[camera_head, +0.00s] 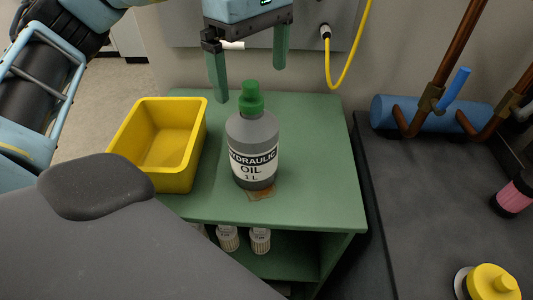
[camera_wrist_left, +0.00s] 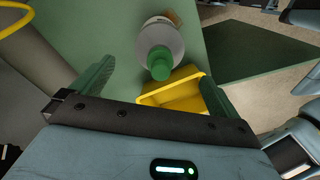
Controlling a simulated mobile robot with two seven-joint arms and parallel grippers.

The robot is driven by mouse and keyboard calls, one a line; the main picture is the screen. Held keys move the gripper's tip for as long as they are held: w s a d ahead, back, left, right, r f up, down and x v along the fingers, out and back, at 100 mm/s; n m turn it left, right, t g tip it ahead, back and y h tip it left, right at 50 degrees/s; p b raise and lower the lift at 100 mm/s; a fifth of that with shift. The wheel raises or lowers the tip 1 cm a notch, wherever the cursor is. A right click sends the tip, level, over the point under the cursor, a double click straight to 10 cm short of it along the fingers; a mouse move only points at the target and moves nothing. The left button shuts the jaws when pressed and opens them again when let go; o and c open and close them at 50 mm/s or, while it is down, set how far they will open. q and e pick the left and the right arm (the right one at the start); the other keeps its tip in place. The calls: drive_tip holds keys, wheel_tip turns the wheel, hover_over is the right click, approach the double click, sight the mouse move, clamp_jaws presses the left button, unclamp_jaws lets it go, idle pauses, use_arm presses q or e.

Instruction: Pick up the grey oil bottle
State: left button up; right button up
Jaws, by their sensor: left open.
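The grey oil bottle (camera_head: 254,138) has a green cap and a white and black label reading "HYDRAULIC OIL 1 L". It stands upright on the green bench top (camera_head: 313,160), with a brown stain at its base. My left gripper (camera_head: 248,82) is open and empty, above and behind the bottle in the head view, its green fingers pointing down. In the left wrist view the bottle (camera_wrist_left: 160,38) shows beyond and between the fingers of the gripper (camera_wrist_left: 155,85), apart from them. My right gripper is in neither view.
A yellow bin (camera_head: 160,140) stands just left of the bottle. Several white containers (camera_head: 260,240) sit on the shelf below. A yellow cable (camera_head: 349,75) hangs on the wall behind. A dark counter with a blue cylinder (camera_head: 430,115) and pipes is at right. The bench right of the bottle is clear.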

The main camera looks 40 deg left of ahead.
sight(252, 84)
use_arm(q)
drive_tip(key=shift+s+f, duration=0.1)
drive_tip(key=shift+f, duration=0.3)
drive_tip(key=shift+s+r, duration=0.1)
drive_tip(key=shift+f+b, duration=0.6)
drive_tip(key=shift+f, duration=0.75)
drive_tip(key=shift+a+f, duration=0.2)
drive_tip(key=shift+f, duration=2.3)
drive_tip(key=c, duration=2)
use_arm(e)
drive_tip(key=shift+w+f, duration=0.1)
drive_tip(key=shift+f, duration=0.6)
use_arm(q)
drive_tip(key=shift+o, duration=0.2)
drive_tip(key=shift+r, duration=0.1)
drive_tip(key=shift+r, duration=1.7)
drive_tip(key=s+d+r, duration=0.1)
drive_tip(key=s+d, duration=0.7)
drive_tip(key=s, duration=0.5)
drive_tip(key=shift+s+d+r, duration=0.2)
drive_tip(key=shift+r, duration=0.05)
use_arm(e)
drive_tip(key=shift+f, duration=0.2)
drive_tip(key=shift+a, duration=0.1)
